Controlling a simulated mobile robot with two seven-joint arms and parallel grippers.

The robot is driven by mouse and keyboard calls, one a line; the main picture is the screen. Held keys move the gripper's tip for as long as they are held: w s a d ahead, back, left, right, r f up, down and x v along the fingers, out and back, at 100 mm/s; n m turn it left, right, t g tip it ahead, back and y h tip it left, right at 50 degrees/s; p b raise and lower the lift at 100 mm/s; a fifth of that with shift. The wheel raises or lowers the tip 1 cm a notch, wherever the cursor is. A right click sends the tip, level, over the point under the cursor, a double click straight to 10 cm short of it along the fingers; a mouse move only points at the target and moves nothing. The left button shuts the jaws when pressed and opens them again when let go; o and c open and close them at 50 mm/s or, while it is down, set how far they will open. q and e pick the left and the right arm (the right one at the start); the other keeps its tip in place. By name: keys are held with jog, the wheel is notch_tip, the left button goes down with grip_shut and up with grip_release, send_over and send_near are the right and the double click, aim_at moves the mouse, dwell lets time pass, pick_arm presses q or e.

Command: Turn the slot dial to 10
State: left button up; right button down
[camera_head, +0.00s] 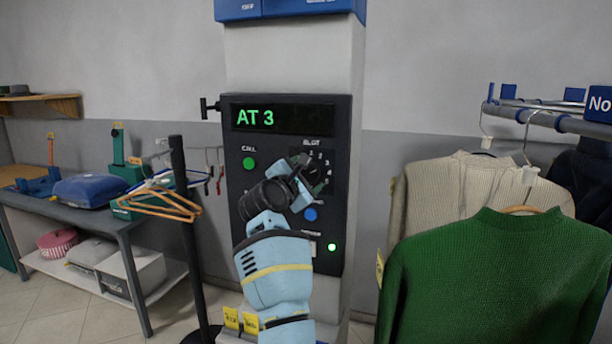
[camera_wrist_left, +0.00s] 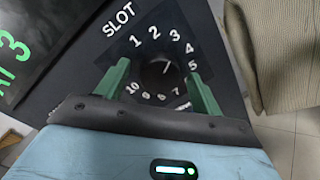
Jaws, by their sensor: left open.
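The slot dial (camera_wrist_left: 157,78) is a dark round knob in the left wrist view, ringed by white numbers 1 to 10 under the label SLOT. A short white mark on it points up and right, roughly toward 3. The display (camera_head: 290,117) reads AT 3 in green. My left gripper (camera_wrist_left: 159,70) is open, its two green fingers on either side of the dial, one near 10 and one near 5. I cannot tell whether they touch it. In the head view my left gripper (camera_head: 303,170) covers much of the dial. My right gripper is not in view.
The dark panel (camera_head: 240,195) also holds a green call button (camera_head: 249,163) and a blue button (camera_head: 311,214). A green sweater (camera_head: 500,275) and a beige one (camera_head: 450,190) hang close on the right. A black post (camera_head: 187,230) with hangers stands on the left.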

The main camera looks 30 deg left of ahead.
pick_arm(q)
jog(key=c, duration=1)
